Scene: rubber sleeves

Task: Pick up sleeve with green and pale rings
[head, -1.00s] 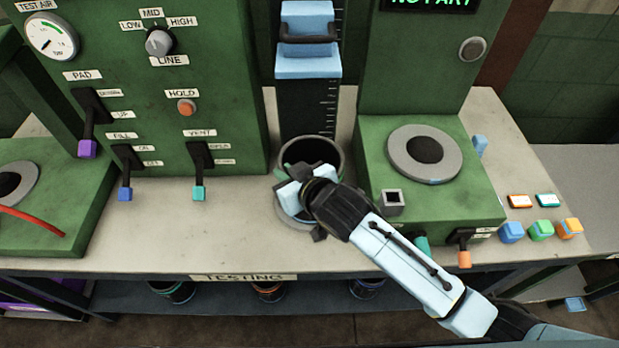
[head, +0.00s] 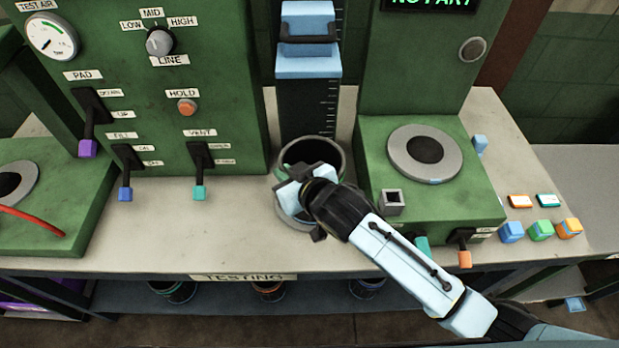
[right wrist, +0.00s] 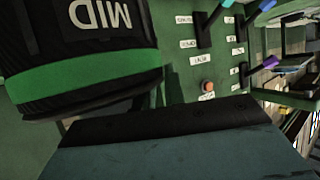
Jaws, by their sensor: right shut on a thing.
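A dark, open-topped sleeve (head: 327,152) with a grey rim stands upright at the foot of the blue slide in the head view. A green band shows at its left edge; my right gripper hides much of its front. The right wrist view shows a black sleeve wall (right wrist: 110,45) marked MID, with a bright green ring; no pale ring can be made out there. My right gripper (head: 303,192) reaches in from the lower right and is shut on this sleeve. My left gripper is out of view.
A green block with a grey ring (head: 425,153) stands close to the right of my gripper. A lever panel (head: 215,90) rises at the left. Several coloured blocks (head: 541,230) sit at the right. Clear table top (head: 130,232) lies at the front left.

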